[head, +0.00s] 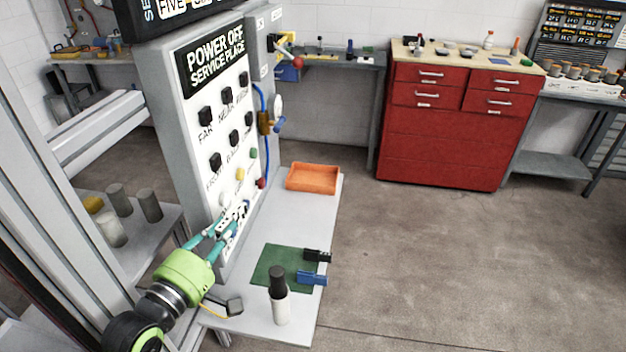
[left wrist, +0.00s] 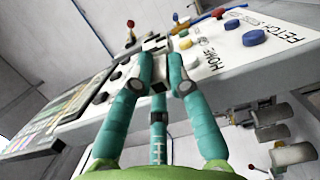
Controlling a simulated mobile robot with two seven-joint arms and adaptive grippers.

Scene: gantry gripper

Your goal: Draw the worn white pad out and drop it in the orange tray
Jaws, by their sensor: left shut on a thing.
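The orange tray (head: 313,178) lies empty on the grey shelf beside the control panel (head: 205,110) in the head view. My left gripper (head: 238,214) is at the panel's lower part, near its coloured buttons. In the left wrist view the fingertips (left wrist: 157,50) are close to the panel face, near the word HOME. My right gripper is not in view.
A green mat (head: 268,272) holds a black piece (head: 317,255) and a blue piece (head: 312,278) on the shelf. A black-and-white bottle (head: 279,300) stands at the shelf's front. A red drawer cabinet (head: 440,140) stands behind. The shelf between mat and tray is clear.

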